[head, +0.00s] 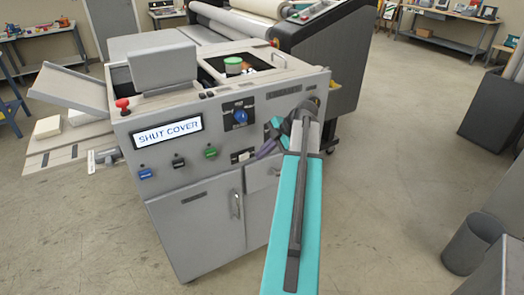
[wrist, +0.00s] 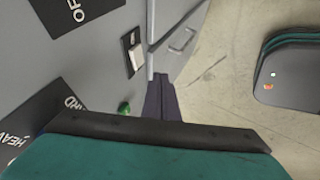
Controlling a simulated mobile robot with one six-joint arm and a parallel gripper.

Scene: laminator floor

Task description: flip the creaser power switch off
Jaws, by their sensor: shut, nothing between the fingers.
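The creaser (head: 185,190) is a grey cabinet in the middle of the head view. Its small power switch (head: 243,157), a pale rocker in a dark frame, sits low on the front panel; it also shows in the wrist view (wrist: 133,50), beside a black label reading "OF", the rest cut off. My gripper (head: 265,149) is at the panel just right of the switch in the head view. In the wrist view its dark fingers (wrist: 159,82) are together and empty, below and right of the switch, apart from it in the picture. Whether they touch the panel I cannot tell.
The display (head: 168,132) reads "SHUT COVER". Blue (head: 145,173), black (head: 178,162) and green (head: 210,152) buttons and a blue knob (head: 240,117) share the panel. A red mushroom button (head: 123,106) is on top. Open floor lies right, with a bin (head: 470,243).

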